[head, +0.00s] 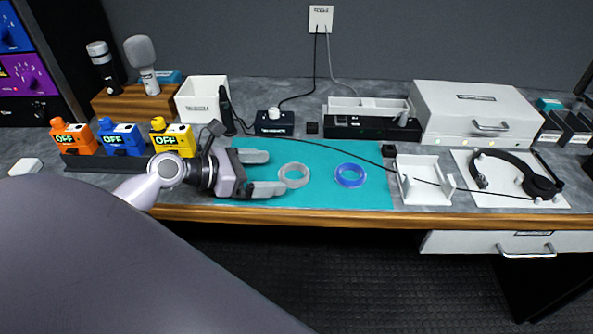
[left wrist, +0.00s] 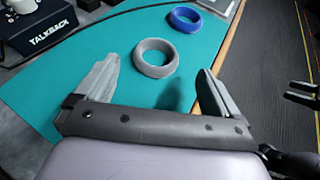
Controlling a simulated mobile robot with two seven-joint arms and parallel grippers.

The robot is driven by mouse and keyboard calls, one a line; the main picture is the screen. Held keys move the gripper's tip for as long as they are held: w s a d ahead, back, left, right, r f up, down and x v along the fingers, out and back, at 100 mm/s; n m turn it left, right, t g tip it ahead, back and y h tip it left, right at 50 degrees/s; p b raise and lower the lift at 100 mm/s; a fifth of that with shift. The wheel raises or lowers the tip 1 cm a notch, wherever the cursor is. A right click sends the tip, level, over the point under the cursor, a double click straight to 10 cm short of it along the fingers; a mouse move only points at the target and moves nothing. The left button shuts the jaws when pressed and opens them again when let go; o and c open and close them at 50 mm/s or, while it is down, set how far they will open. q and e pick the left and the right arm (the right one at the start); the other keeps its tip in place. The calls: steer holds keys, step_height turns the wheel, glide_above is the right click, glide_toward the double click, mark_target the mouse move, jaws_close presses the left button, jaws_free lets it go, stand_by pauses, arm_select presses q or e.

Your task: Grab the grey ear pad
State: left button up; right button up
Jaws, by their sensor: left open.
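The grey ear pad (head: 294,175) is a ring lying flat on the teal mat (head: 320,196). It also shows in the left wrist view (left wrist: 156,57), just beyond and between the fingertips. My left gripper (head: 268,172) is open and empty, low over the mat. Its two fingers (left wrist: 158,78) point toward the grey ring without touching it. A blue ear pad (head: 350,175) lies on the mat to the right of the grey one, and it shows farther off in the left wrist view (left wrist: 185,18). My right gripper is not clearly visible in the head view.
The talkback box (head: 274,122) stands behind the mat. A white cradle (head: 424,180) and a headset (head: 518,175) on a white sheet lie to the right. A black cable runs across the mat behind the rings. The wooden desk edge (head: 330,216) is close in front.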

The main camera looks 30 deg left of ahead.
mark_target(285, 172)
arm_select(q)
steer(key=shift+x, duration=2.75)
steer(key=shift+a+f, duration=0.2)
steer(key=shift+a, duration=0.05)
steer(key=c, duration=1.1)
